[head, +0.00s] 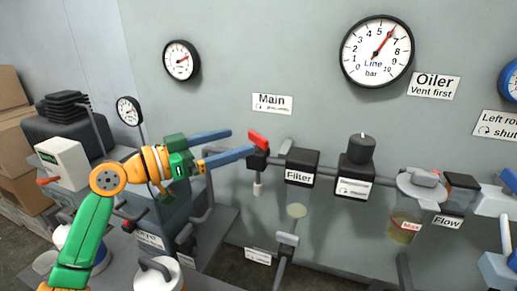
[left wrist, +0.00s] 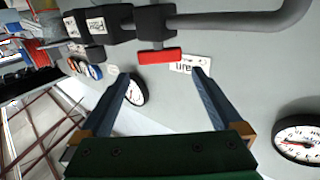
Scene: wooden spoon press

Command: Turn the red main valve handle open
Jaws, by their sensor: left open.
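The red main valve handle (head: 257,138) sits on a black valve body (head: 258,159) on the grey pipe, below the "Main" label. In the head view it slants down to the right. My left gripper (head: 241,142) is open and empty, its two blue fingers pointing at the valve from the left. In the left wrist view the red handle (left wrist: 159,56) lies just beyond the fingertips (left wrist: 160,75), in line with the gap between them. No contact with the handle is clear.
The "Main" label (head: 272,103) is on the grey wall above the valve. A black filter block (head: 302,167) and a regulator with a black knob (head: 361,149) follow along the pipe to the right. A round gauge (head: 181,60) hangs on the wall. A dark machine (head: 70,125) stands behind my left arm.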

